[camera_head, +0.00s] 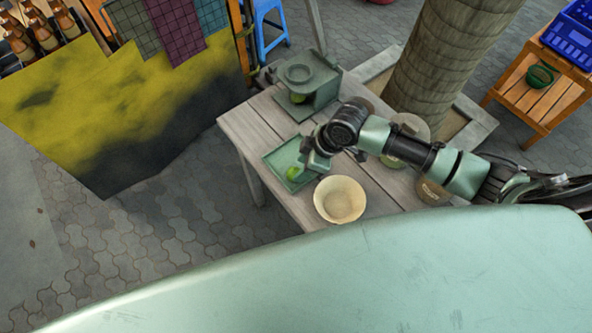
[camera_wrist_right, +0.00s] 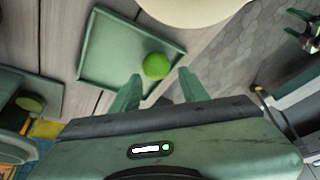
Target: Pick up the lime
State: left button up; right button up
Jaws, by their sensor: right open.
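The lime (camera_head: 292,173) is a bright green ball near the front corner of a flat square green tray (camera_head: 276,156) on the wooden table. In the right wrist view the lime (camera_wrist_right: 156,66) shows just beyond my fingertips, roughly centred between them, with the tray (camera_wrist_right: 100,45) under it. My right gripper (camera_head: 306,166) is open and empty, close to the lime. I cannot tell whether a finger touches it. My left gripper does not show in the head view.
A cream bowl (camera_head: 340,199) stands close beside the tray. A green press-like stand (camera_head: 322,86) with a green round thing (camera_head: 299,98) stands behind it. Lidded pots (camera_head: 412,126) sit under my right arm. A thick column (camera_head: 445,50) rises behind the table.

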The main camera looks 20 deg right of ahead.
aim_at(294, 174)
jog(key=shift+p+x, duration=0.45)
jog(key=shift+x, duration=0.65)
jog(key=f, duration=0.3)
jog(key=shift+w, duration=0.4)
jog(key=shift+a, duration=0.1)
jog(key=shift+c, duration=0.2)
grip_shut()
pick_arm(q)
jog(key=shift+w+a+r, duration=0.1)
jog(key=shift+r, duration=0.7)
